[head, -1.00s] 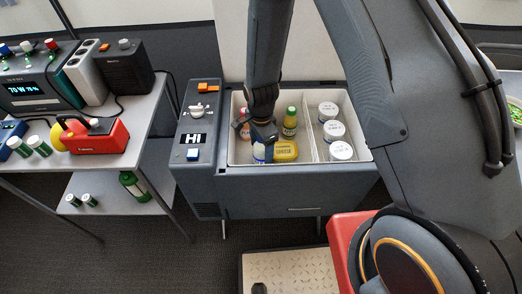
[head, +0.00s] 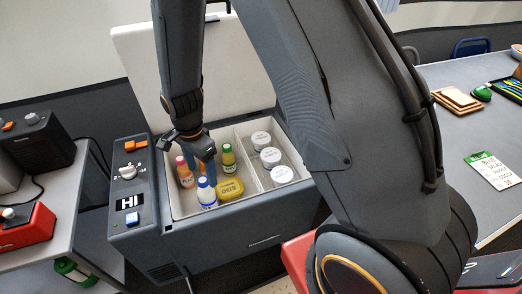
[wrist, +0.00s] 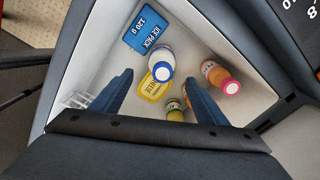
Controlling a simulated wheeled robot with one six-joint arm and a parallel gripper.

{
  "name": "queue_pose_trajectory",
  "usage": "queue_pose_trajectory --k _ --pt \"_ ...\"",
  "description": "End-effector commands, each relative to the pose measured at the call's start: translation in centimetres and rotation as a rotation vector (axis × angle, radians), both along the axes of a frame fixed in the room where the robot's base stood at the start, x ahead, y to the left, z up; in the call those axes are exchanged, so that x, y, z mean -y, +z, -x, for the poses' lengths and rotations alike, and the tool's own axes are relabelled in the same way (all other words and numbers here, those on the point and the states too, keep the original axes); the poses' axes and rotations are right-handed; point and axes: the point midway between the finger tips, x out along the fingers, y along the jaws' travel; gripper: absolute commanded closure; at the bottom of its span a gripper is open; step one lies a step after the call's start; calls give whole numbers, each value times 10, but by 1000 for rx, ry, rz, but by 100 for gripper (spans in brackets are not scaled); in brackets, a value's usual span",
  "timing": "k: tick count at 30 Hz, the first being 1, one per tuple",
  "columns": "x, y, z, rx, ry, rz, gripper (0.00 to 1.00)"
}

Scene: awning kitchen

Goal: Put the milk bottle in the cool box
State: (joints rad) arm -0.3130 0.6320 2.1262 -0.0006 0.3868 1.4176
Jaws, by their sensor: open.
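The milk bottle, white with a blue cap (head: 206,194), stands in the larger left compartment of the open cool box (head: 215,236). It also shows in the wrist view (wrist: 162,62), beside a yellow cheese pack (wrist: 153,88). My gripper (head: 206,165) is over that compartment, above and behind the bottle in the head view. In the wrist view its two fingers (wrist: 158,82) are spread apart with nothing gripped between them. The bottle is apart from the fingers there. In the head view the fingers partly overlap the compartment's contents.
The compartment also holds a pink-capped bottle (head: 184,172), a green-capped bottle (head: 228,160) and a blue ice pack (wrist: 147,31). Several white-lidded tubs (head: 271,157) fill the right compartment. The raised lid (head: 135,60) stands behind. A table (head: 430,125) is at right.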

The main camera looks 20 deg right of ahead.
Motion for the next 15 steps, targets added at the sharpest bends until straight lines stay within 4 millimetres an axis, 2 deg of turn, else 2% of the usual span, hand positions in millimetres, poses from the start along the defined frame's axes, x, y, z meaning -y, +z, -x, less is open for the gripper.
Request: queue_pose_trajectory --k 4,8,12,15 --pt "38 38 8 8 125 -2 32" --pt "85 80 31 9 312 -2 32" --pt "130 119 66 9 523 0 32" --pt "155 141 95 7 667 0 32"
